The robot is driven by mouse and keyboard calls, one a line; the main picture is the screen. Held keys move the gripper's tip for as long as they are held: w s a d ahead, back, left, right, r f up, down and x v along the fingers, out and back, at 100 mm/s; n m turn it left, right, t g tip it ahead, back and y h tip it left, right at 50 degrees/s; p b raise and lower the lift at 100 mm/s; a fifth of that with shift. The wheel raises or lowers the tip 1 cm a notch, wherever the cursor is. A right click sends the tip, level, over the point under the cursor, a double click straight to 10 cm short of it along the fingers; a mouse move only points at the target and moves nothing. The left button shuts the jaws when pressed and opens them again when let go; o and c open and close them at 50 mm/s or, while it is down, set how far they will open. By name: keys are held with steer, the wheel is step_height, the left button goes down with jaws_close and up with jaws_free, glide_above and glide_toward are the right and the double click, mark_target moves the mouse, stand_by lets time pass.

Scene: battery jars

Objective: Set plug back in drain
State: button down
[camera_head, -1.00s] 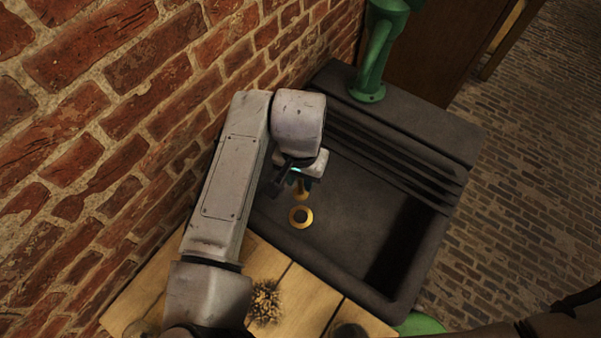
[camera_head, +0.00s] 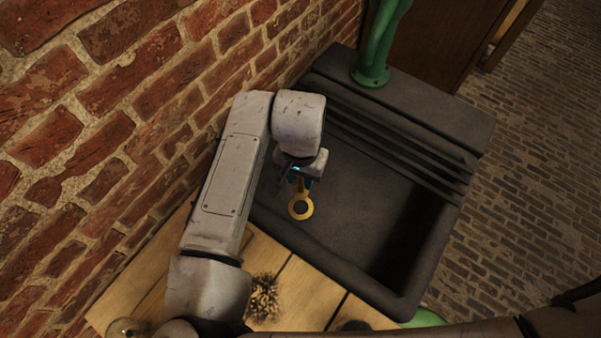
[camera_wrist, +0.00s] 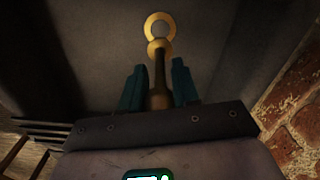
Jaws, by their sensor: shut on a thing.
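The brass drain ring (camera_head: 309,208) lies in the floor of the dark sink, with a dark hole in its middle. The brass plug (camera_head: 304,187) hangs from my gripper (camera_head: 301,178) just beyond the ring, and its lower end seems to overlap the ring's far edge. In the wrist view, my gripper's teal fingers (camera_wrist: 159,88) stand either side of the plug's stem (camera_wrist: 158,75) and are shut on it. The plug's rounded end lies just below the drain ring (camera_wrist: 146,27) there, outside the hole. Its height above the sink floor is hard to tell.
The dark sink (camera_head: 350,190) has raised walls and a ribbed ledge at the back. A green tap column (camera_head: 371,76) stands on its far rim. A brick wall (camera_head: 100,150) runs close along the left. A wooden counter (camera_head: 300,285) with a brush lies in front.

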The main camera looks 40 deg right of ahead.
mark_target(300, 192)
steer(key=shift+f+b, duration=4.1)
steer(key=shift+f, duration=1.1)
steer(key=c, duration=0.8)
jaws_free()
steer(key=shift+o, duration=0.2)
steer(key=shift+f, duration=0.1)
step_height(300, 192, up, 11)
steer(key=shift+f, duration=0.1)
